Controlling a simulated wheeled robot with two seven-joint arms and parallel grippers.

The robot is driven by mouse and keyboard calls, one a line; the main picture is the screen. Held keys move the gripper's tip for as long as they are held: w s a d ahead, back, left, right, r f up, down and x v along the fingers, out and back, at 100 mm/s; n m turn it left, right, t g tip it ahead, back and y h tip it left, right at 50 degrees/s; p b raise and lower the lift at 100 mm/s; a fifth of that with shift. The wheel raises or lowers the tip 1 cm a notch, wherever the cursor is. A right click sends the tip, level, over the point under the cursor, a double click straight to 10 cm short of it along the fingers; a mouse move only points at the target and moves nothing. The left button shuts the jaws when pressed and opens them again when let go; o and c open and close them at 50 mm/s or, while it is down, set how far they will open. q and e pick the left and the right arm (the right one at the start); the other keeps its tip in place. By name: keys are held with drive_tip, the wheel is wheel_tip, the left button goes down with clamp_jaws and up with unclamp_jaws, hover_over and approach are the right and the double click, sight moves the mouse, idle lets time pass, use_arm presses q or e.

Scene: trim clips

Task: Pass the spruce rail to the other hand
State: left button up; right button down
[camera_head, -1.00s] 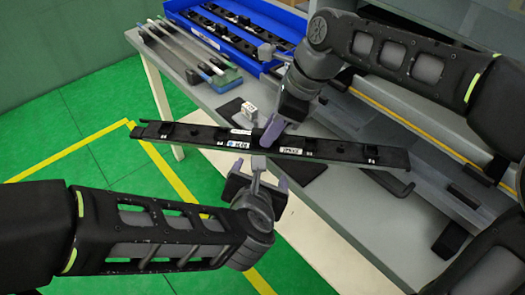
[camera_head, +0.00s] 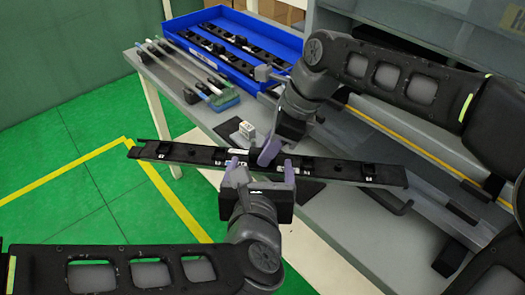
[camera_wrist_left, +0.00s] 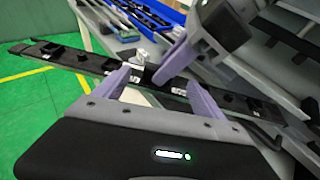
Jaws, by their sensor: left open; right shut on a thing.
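The spruce rail (camera_head: 340,168), a long black strip with clips and small white labels, is held in the air in front of the bench. My right gripper (camera_head: 268,153) is shut on it near its middle, from above. My left gripper (camera_head: 261,172) is open just below and in front of the rail's middle, its fingers spread along the rail's length. In the left wrist view the rail (camera_wrist_left: 60,54) crosses behind the open left fingers (camera_wrist_left: 157,82), with the right gripper's finger between them. I cannot tell whether the left fingers touch it.
A blue tray (camera_head: 283,35) holding several black rails stands on the grey bench (camera_head: 160,75). Several long bars with coloured ends (camera_head: 190,72) lie beside it. A small white block (camera_head: 246,130) sits near the bench edge. Green floor (camera_head: 60,180) is clear at left.

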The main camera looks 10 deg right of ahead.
sight(281, 163)
use_arm(q)
drive_tip(key=x, duration=1)
drive_tip(key=shift+w+f, duration=0.1)
drive_tip(key=shift+w, duration=0.1)
drive_tip(key=c, duration=1.6)
clamp_jaws()
use_arm(e)
drive_tip(key=c, duration=1.2)
unclamp_jaws()
drive_tip(key=shift+r, duration=0.1)
drive_tip(key=v, duration=0.7)
drive_tip(key=shift+d+r, duration=0.15)
drive_tip(key=shift+d, duration=0.05)
